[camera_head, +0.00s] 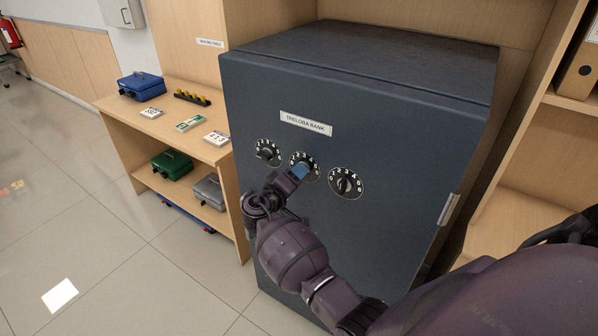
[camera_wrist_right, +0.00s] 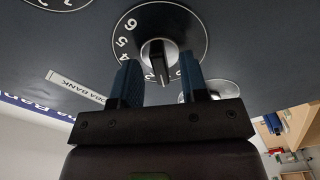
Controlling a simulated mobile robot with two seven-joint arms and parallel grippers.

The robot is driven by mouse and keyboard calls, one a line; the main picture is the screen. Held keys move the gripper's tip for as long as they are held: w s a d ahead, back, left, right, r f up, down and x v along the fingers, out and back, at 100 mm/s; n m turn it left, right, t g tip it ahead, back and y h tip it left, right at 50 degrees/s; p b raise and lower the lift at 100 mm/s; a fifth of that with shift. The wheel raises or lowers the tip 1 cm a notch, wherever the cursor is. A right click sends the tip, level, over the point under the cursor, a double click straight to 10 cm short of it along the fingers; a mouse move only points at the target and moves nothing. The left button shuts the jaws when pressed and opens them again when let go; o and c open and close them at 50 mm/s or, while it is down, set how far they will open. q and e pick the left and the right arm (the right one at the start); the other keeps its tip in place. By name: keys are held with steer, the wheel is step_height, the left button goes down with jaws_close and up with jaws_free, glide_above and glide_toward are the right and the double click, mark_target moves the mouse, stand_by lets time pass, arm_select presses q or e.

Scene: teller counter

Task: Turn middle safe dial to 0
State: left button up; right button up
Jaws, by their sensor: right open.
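The dark safe (camera_head: 400,180) stands in front of me with three round dials in a row under its name plate. The middle dial (camera_head: 304,164) has white digits on a black ring, and my right gripper (camera_head: 298,172) partly covers it. In the right wrist view the dial (camera_wrist_right: 189,25) has a pointed knob (camera_wrist_right: 158,62) at its centre. My right gripper (camera_wrist_right: 158,82) is open, with its blue-tipped fingers on either side of the knob's lower part. I cannot tell whether they touch it. The number at the pointer is unclear. My left gripper is out of view.
The left dial (camera_head: 267,152) and right dial (camera_head: 346,183) sit close beside the middle one. Open floor (camera_head: 120,270) lies at lower left.

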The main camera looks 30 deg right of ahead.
steer(key=shift+w+d, duration=0.25)
steer(key=shift+d, duration=0.35)
steer(key=shift+c, duration=0.3)
jaws_close()
steer(key=shift+n, duration=0.4)
steer(key=shift+n+p, duration=0.4)
steer(key=shift+n, duration=0.5)
steer(key=n, duration=0.2)
steer(key=shift+n+p, duration=0.3)
steer(key=shift+p, duration=0.1)
steer(key=shift+n, duration=0.3)
